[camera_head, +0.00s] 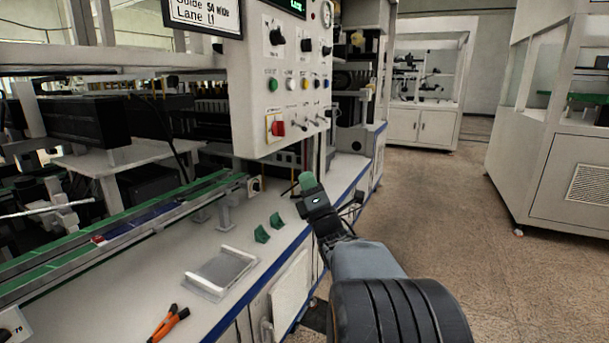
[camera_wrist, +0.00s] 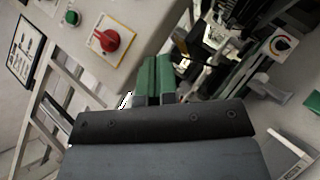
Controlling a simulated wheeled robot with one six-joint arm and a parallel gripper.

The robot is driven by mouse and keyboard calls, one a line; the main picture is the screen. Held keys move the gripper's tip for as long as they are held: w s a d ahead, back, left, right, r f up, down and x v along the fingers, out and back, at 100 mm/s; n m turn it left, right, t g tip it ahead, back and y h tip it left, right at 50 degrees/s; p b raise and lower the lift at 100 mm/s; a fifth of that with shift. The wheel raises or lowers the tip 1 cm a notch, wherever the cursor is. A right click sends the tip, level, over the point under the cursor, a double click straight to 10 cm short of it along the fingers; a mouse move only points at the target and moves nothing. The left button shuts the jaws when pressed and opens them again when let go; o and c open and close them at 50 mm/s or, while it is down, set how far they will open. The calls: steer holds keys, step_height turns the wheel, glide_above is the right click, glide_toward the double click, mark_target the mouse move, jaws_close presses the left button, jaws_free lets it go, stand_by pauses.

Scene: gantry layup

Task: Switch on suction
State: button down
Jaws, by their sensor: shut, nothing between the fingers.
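My gripper (camera_head: 306,182) has green fingertips and is shut and empty, below the control panel and above the white bench. In the wrist view its two green fingers (camera_wrist: 155,78) lie side by side. A small black rotary knob (camera_head: 254,187) on a white plate sits at the bench's back, left of my gripper; in the wrist view a black knob on a white plate (camera_wrist: 283,43) shows at upper right, apart from my fingers. The grey control panel (camera_head: 250,95) carries a red rotary switch (camera_head: 277,128) on a yellow plate, also in the wrist view (camera_wrist: 108,40). No suction label is readable.
The panel also has black knobs, a green button (camera_head: 271,85), other buttons and toggle switches. A green-edged conveyor runs behind. Floor is open to the right.

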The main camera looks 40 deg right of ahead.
steer(key=n+y, duration=0.1)
steer(key=s+f+n+t+b, duration=0.1)
steer(key=d+n+t+y+b, duration=0.1)
steer(key=n, duration=0.1)
steer(key=shift+s+f+y, duration=0.3)
steer(key=shift+s+f, duration=0.1)
glide_toward(301, 127)
steer(key=w+a, duration=0.2)
steer(key=w, duration=0.2)
steer(key=shift+w+d+r, duration=0.25)
steer(key=shift+d+r, duration=0.3)
steer(key=shift+r, duration=0.35)
steer(key=shift+w+d+r, duration=0.25)
steer(key=shift+d+r, duration=0.35)
steer(key=shift+r, duration=0.3)
